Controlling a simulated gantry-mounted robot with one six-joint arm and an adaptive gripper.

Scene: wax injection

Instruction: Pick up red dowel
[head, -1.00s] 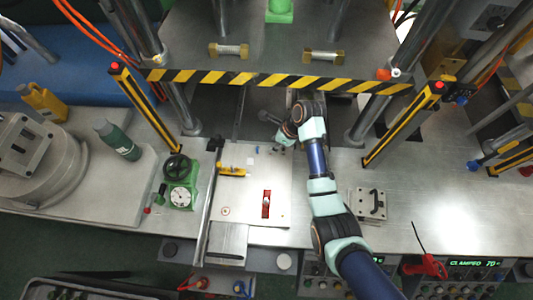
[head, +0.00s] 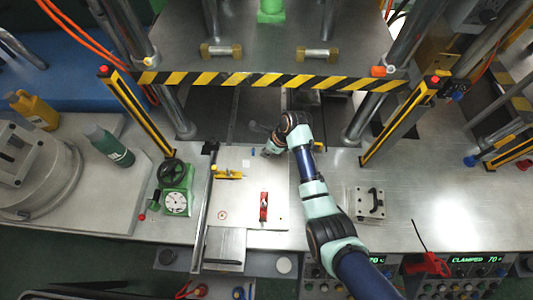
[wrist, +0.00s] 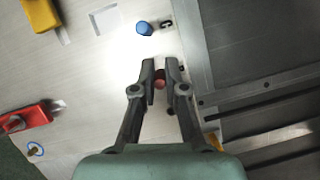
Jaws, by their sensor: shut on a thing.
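The red dowel (wrist: 159,82) shows in the wrist view as a small round red end between my gripper's two fingers (wrist: 161,70). My gripper is shut on it, with the fingers on either side. Most of the dowel is hidden by the fingers. In the head view my gripper (head: 267,151) is low over the far right part of the pale plate (head: 240,205), and the red dowel cannot be made out there.
A blue dowel (wrist: 144,28) stands apart, beyond my fingertips; it also shows in the head view (head: 254,152). A red clamp (head: 264,207) and a yellow clamp (head: 228,173) sit on the plate. A striped press edge (head: 270,79) lies behind. A dark recess (wrist: 250,50) borders the plate.

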